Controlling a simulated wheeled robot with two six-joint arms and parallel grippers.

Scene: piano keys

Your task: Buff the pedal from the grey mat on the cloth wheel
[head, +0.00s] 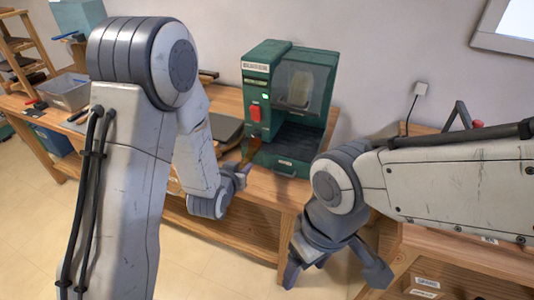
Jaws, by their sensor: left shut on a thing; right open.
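The green buffer machine (262,58) stands on the wooden bench against the wall. A pale cloth wheel (300,88) shows behind its clear shield. My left gripper (243,170) is in front of the machine's lower left side, shut on a small brown-gold piece that looks like the pedal (250,150). The gripper hides part of it, and I cannot tell whether it touches the machine. A dark grey mat (226,128) lies left of the machine, partly hidden by my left arm. My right gripper (334,262) is open and empty, low in front of the bench.
The machine has a red switch (256,112), a lit green lamp and an open lower bay (298,145). A clear bin (66,92) and small tools are at the left. A wooden shelf unit (440,270) stands at lower right. Open floor (205,262) lies in front.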

